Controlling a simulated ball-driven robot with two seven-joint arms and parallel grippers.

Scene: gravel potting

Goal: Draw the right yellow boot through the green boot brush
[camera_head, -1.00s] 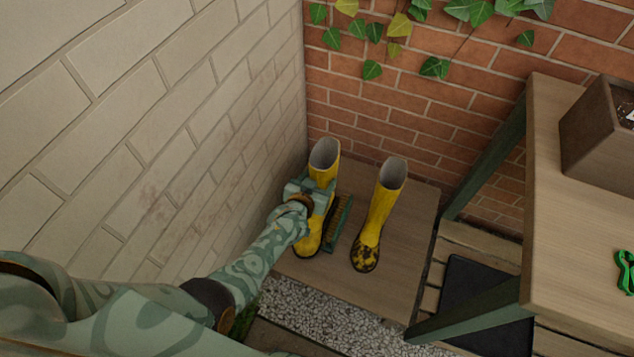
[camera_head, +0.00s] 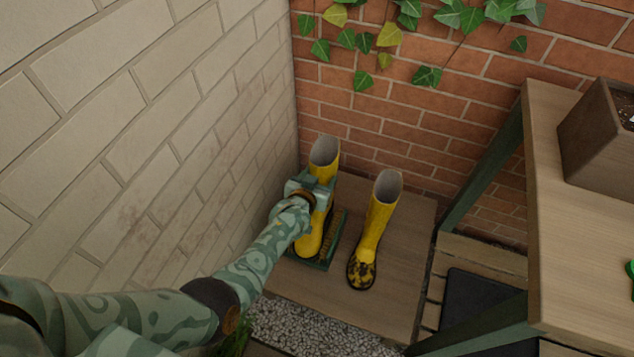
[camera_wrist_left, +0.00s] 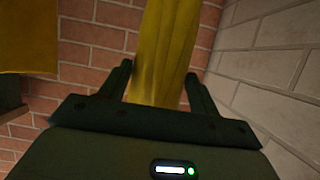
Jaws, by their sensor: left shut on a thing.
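Two yellow boots show in the head view. The boot on the left of the picture (camera_head: 309,242) stands upright in the green boot brush (camera_head: 321,265), its toe over the base and bristles showing along its right side. My left gripper (camera_head: 313,190) is shut on its shaft, which also shows between the fingers in the left wrist view (camera_wrist_left: 165,50). Its sole is hidden. The other boot (camera_head: 372,232) stands apart to the right, with dark dirt on its toe. My right gripper is not in view.
The boots and brush are on a wooden board (camera_head: 398,270) in a corner between a pale block wall (camera_head: 150,130) and a red brick wall (camera_head: 420,120). A table (camera_head: 570,230) with a planter (camera_head: 600,135) stands at the right. Gravel (camera_head: 320,333) lies in front.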

